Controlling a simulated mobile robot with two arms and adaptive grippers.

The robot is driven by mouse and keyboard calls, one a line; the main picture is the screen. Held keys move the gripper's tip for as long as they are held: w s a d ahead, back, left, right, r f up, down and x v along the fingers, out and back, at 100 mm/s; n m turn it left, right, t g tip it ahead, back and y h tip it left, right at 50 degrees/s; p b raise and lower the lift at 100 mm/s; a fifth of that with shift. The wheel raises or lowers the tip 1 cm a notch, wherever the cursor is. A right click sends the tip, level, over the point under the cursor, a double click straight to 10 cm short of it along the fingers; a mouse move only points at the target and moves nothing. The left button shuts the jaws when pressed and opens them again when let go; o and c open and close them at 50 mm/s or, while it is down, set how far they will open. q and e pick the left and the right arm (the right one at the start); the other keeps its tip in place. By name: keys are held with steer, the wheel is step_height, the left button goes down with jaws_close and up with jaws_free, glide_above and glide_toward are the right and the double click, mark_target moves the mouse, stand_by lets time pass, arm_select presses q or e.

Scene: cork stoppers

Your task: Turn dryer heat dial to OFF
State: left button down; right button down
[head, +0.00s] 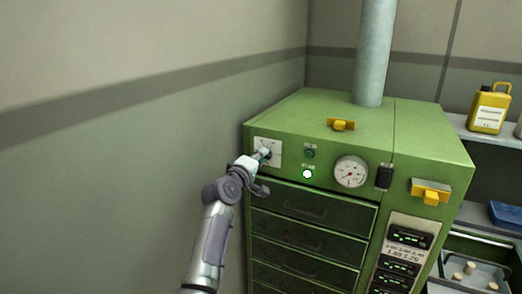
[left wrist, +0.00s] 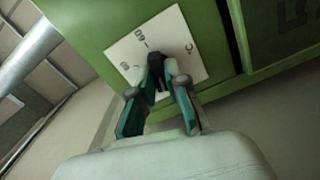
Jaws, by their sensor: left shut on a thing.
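The green dryer (head: 420,146) stands in the corner. Its heat dial is a dark knob (left wrist: 155,62) on a white square plate (head: 272,147) at the upper left of the front. The plate also shows in the left wrist view (left wrist: 187,37), with dark markings around the knob, too blurred to read surely. My left gripper (head: 262,155) is at the plate. In the left wrist view its two teal-padded fingers (left wrist: 162,82) are closed on the knob from both sides. The knob's exact pointing is hard to tell. My right gripper is not in view.
A green button (head: 309,153), a white lamp (head: 307,174) and a round gauge (head: 351,172) sit right of the plate. Drawers (head: 305,236) lie below. Yellow latches (head: 341,125) project from the dryer. A shelf with a yellow jug (head: 489,109) stands at right.

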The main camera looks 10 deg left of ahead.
arm_select(q)
steer(key=shift+r+n+p, duration=0.15)
steer(key=shift+n+p, duration=0.6)
steer(key=shift+n, duration=0.55)
steer(key=c, duration=1.2)
jaws_free()
steer(key=shift+o, duration=0.2)
steer(key=shift+w+d, duration=0.1)
steer(key=shift+f, duration=0.2)
steer(key=v, duration=0.7)
steer(key=shift+s, duration=0.2)
